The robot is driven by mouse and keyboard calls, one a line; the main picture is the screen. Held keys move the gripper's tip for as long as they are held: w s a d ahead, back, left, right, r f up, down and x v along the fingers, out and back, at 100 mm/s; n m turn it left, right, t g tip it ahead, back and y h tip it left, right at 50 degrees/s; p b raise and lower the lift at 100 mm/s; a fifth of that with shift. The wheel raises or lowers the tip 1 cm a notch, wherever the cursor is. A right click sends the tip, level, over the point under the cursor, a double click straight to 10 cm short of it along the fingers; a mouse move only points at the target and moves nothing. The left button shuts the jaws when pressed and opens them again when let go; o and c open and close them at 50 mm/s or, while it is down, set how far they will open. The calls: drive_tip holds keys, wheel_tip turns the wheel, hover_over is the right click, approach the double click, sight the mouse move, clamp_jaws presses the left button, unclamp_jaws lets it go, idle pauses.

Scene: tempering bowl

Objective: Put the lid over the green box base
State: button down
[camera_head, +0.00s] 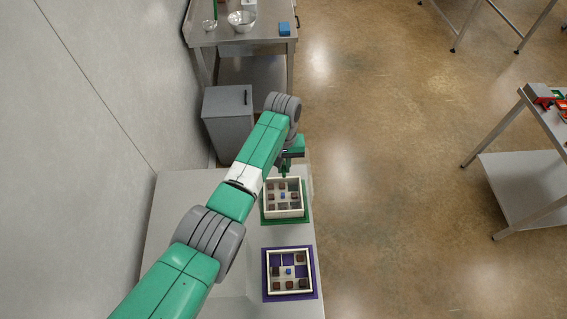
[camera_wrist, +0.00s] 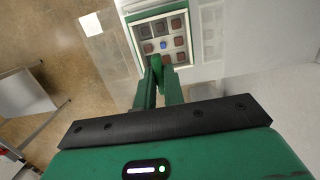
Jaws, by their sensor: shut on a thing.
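The green box base (camera_head: 307,220) lies on the near table, with a pale divided insert holding brown pieces and one blue piece. It also shows in the wrist view (camera_wrist: 129,15), just beyond my fingers. My gripper (camera_head: 285,174) is at the base's far side in the head view. In the wrist view my fingers (camera_wrist: 156,66) are closed together at the insert's near edge, shut on what seems to be the clear lid. Its outline is hard to make out. A pale see-through patch (camera_wrist: 112,52) shows left of the box. I cannot tell whether the lid touches the base.
A purple box base (camera_head: 315,296) with a similar filled insert lies nearer on the same table (camera_head: 190,185). A grey cabinet (camera_head: 228,115) stands beyond the table. A far bench holds bowls (camera_head: 241,21) and a blue block (camera_head: 285,29). A wall is at left.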

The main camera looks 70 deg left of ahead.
idle(0.3)
drive_tip(key=shift+f+b, duration=3.75)
drive_tip(key=shift+f, duration=1)
drive_tip(key=shift+f+b, duration=0.65)
drive_tip(key=shift+f, duration=0.1)
drive_tip(key=c, duration=1.5)
unclamp_jaws()
drive_tip(key=shift+c, duration=1.4)
